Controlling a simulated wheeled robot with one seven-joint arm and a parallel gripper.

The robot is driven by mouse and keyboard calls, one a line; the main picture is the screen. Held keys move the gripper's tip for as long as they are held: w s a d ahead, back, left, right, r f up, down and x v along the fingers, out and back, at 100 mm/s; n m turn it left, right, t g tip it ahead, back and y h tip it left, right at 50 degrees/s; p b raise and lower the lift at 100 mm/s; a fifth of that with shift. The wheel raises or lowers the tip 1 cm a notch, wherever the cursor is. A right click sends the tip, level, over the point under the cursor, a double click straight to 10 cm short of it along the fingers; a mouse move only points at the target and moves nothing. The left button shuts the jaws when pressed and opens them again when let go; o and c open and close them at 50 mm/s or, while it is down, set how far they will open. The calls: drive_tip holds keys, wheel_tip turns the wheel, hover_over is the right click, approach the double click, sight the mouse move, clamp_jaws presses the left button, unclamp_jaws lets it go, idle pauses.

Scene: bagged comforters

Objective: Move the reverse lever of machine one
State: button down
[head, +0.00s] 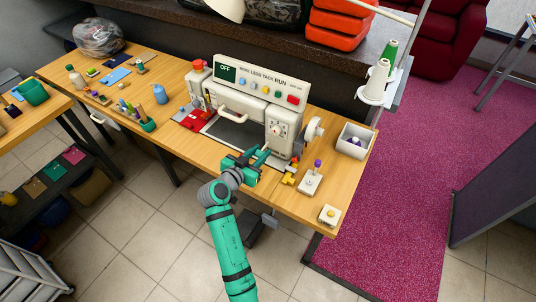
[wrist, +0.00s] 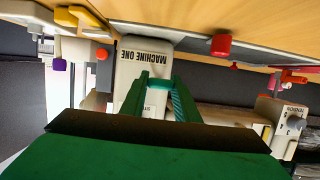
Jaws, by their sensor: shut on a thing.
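Machine one, a cream sewing machine (head: 281,125), stands on the wooden table with a dial on its front. Its MACHINE ONE label (wrist: 146,55) shows upside down in the wrist view. My green gripper (head: 262,153) is at the front of the machine, low on its right-hand column. In the wrist view my gripper's fingers (wrist: 158,84) are close together in front of the labelled part. They are shut on what appears to be the reverse lever, which the fingers mostly hide.
A white box with a purple-topped stick (head: 311,181) and yellow pieces (head: 289,179) lie right of my gripper. A grey bin (head: 354,141) and a small white block (head: 329,215) are farther right. Red parts (head: 194,118) sit left of the machine. A thread stand (head: 374,85) rises behind.

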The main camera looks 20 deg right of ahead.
drive_tip(key=shift+a+r+g+y, duration=0.15)
drive_tip(key=shift+r+g+y, duration=0.25)
drive_tip(key=shift+r+y, duration=0.1)
drive_tip(key=shift+d+r+g+y, duration=0.2)
drive_tip(key=shift+d+g+y, duration=0.1)
drive_tip(key=shift+y, duration=0.1)
drive_tip(key=shift+a+r, duration=0.1)
drive_tip(key=shift+r, duration=0.05)
drive_tip(key=c, duration=1.4)
unclamp_jaws()
drive_tip(key=shift+o, duration=0.2)
drive_tip(key=v, duration=1)
drive_tip(key=shift+a+r, duration=0.2)
drive_tip(key=shift+r, duration=0.2)
drive_tip(key=shift+s, duration=0.1)
